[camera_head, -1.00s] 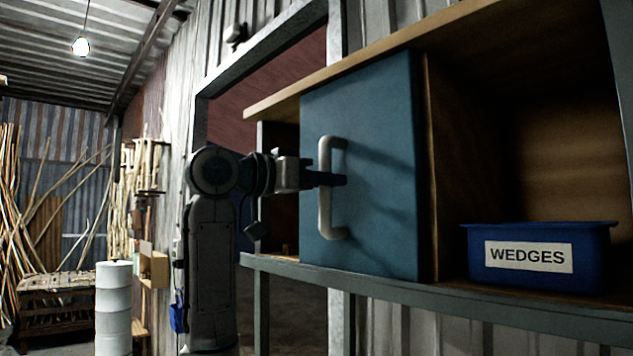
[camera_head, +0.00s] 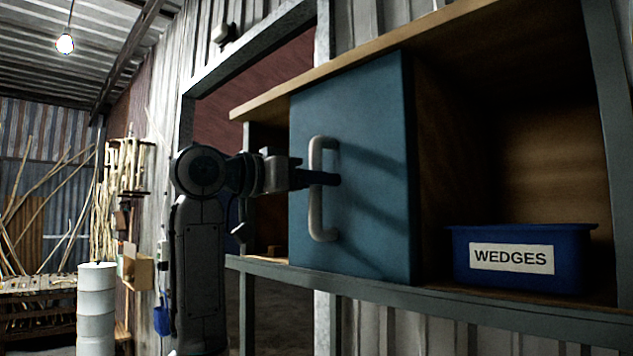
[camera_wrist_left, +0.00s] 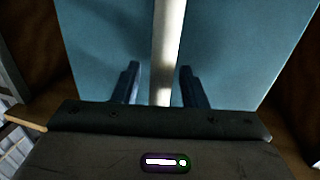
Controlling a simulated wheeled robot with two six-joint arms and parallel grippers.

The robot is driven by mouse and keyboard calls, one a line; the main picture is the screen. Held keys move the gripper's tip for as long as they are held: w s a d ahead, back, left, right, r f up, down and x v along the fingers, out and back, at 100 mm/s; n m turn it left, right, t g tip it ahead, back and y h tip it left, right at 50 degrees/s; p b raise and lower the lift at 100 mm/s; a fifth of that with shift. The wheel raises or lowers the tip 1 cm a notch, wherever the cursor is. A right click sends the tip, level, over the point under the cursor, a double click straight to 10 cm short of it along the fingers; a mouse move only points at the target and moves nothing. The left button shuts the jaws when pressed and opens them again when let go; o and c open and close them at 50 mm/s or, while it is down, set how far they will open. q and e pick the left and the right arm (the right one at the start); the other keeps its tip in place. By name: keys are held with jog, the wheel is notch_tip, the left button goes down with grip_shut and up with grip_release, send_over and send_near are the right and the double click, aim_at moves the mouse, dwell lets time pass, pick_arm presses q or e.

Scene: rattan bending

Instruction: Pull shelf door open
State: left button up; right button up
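The shelf door (camera_head: 370,130) is a flat teal panel on the wooden shelf unit, with a pale vertical bar handle (camera_head: 316,210) near its left side. The door covers the left-middle part of the shelf; I cannot tell for sure whether it stands slightly ajar. My left gripper (camera_head: 325,179) reaches in from the left at the middle of the handle. In the left wrist view, the fingers (camera_wrist_left: 157,85) stand on either side of the handle (camera_wrist_left: 166,50), with small gaps visible, so the gripper looks open around it. My right gripper is not in view.
A blue bin labelled WEDGES (camera_head: 575,265) sits in the open compartment right of the door. A grey ledge (camera_head: 400,298) runs below the shelf. A white drum (camera_head: 96,310) and rattan poles (camera_head: 45,190) are at the far left.

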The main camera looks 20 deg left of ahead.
pick_arm(q)
jog(key=shift+s+a+f, duration=0.15)
jog(key=shift+s+a, duration=0.15)
jog(key=shift+s, duration=0.05)
jog(key=b+v, duration=0.4)
jog(key=v, duration=0.5)
jog(key=shift+s, duration=0.35)
jog(key=shift+a, duration=0.15)
